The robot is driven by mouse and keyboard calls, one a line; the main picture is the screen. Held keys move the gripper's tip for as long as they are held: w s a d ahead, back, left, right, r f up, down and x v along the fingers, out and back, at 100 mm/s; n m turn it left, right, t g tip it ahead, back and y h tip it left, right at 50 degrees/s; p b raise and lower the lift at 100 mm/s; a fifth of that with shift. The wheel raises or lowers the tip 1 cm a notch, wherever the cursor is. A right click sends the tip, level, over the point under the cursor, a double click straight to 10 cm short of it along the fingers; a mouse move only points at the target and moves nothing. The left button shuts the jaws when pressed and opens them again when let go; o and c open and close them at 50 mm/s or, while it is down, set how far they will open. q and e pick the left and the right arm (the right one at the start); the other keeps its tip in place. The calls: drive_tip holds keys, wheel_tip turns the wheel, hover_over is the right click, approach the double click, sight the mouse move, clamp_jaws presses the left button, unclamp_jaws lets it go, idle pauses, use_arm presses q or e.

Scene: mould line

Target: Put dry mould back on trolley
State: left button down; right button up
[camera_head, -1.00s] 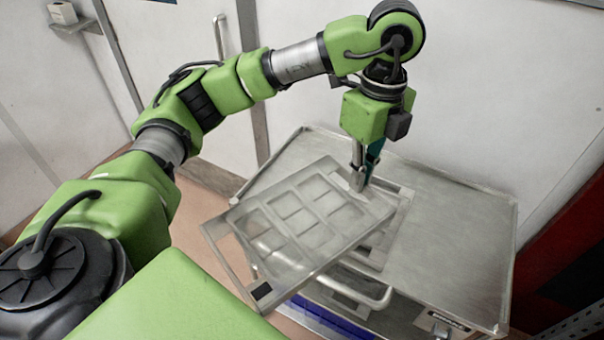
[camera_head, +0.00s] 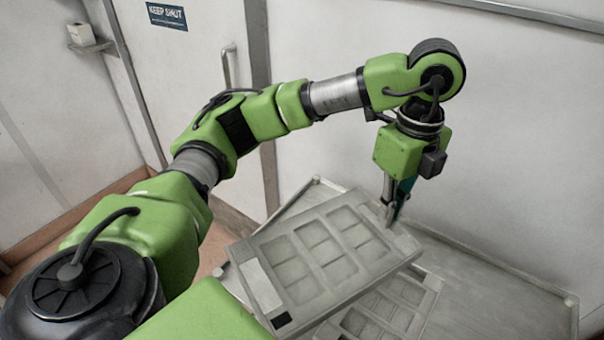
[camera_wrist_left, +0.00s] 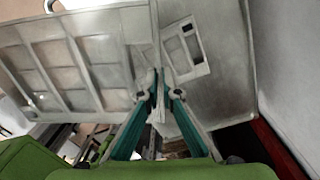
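A grey metal mould (camera_head: 305,252) with rectangular recesses hangs tilted in the head view. My left gripper (camera_head: 390,214) is shut on its far right edge, fingers pointing down. In the left wrist view the held mould (camera_wrist_left: 75,62) fills the left side, its edge between the teal fingers (camera_wrist_left: 158,98). The trolley (camera_head: 505,300) has a flat grey top beneath and to the right. The held mould is above it and partly overhangs its left side. My right gripper is not in view.
A second, similar mould (camera_head: 412,290) lies on the trolley, partly hidden under the held one. The trolley top to the right is bare. A white wall (camera_head: 510,130) stands close behind, and a door with a handle (camera_head: 228,65) is at back left.

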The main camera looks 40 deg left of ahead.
use_arm(q)
wheel_tip(320, 180, down, 4)
drive_tip(key=b, duration=0.4)
drive_tip(key=shift+s+f, duration=0.1)
drive_tip(key=shift+f, duration=0.05)
use_arm(e)
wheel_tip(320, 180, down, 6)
drive_tip(key=b, duration=0.1)
use_arm(q)
drive_tip(key=w+a+f+p, duration=0.1)
drive_tip(key=w+a+f, duration=0.1)
drive_tip(key=a+f, duration=0.1)
drive_tip(key=w+a+f+p, duration=0.2)
drive_tip(key=a+f, duration=0.2)
drive_tip(key=a, duration=0.1)
drive_tip(key=w+a+f+p, duration=0.1)
drive_tip(key=w+a+f, duration=0.1)
drive_tip(key=a+f, duration=0.1)
drive_tip(key=shift+w+a+f, duration=0.15)
drive_tip(key=shift+a+f, duration=0.1)
drive_tip(key=shift+a, duration=0.3)
drive_tip(key=f, duration=0.1)
drive_tip(key=f+p, duration=0.2)
drive_tip(key=shift+w+a, duration=0.1)
drive_tip(key=shift+a, duration=0.15)
drive_tip(key=shift+f, duration=0.35)
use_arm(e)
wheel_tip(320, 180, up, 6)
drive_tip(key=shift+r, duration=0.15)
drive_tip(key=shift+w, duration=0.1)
